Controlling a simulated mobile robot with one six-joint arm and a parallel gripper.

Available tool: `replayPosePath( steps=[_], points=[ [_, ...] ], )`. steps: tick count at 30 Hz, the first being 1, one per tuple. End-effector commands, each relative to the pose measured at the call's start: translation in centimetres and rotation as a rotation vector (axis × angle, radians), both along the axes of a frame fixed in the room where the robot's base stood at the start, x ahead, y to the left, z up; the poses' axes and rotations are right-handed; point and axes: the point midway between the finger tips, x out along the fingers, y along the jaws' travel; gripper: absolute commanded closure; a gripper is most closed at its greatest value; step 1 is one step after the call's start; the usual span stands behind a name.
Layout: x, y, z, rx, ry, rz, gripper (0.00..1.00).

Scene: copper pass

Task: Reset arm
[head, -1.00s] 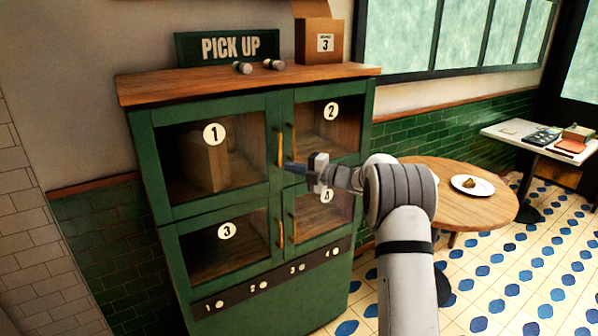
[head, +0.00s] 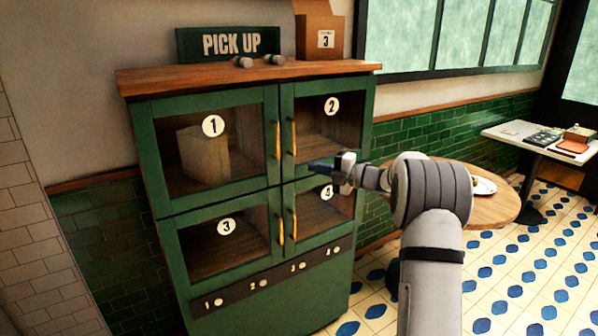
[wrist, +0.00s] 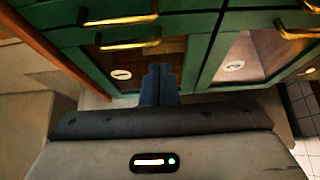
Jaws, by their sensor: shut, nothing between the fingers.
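My arm reaches up from the lower right in the head view. My gripper (head: 322,166) is in front of the green pick-up cabinet (head: 240,300), near the doors numbered 2 and 4. Its fingers are shut with nothing between them. In the wrist view the shut fingers (wrist: 159,84) point toward the cabinet doors and brass handles. I cannot tell from the pictures exactly how far the fingertips are from the doors.
A brown paper bag (head: 204,155) stands behind door 1. A box marked 3 (head: 319,38) and a PICK UP sign (head: 228,44) stand on the cabinet top. A round wooden table (head: 495,208) with a plate (head: 484,187) is on the right. A white table (head: 508,132) stands farther back.

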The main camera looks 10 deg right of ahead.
Motion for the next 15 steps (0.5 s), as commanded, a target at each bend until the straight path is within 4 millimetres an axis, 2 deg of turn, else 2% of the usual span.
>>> replayPosePath(
  steps=[1,6,11,15],
  points=[
    [-0.4,-1.2,-0.2,-0.001,-0.001,-0.004,1.00],
    [-1.4,-3.7,-0.1,0.000,-0.001,-0.002,1.00],
    [-1.8,-4.7,0.1,0.001,0.001,-0.006,1.00],
    [-1.3,-4.3,2.1,0.024,0.022,-0.105,1.00]
  ],
)
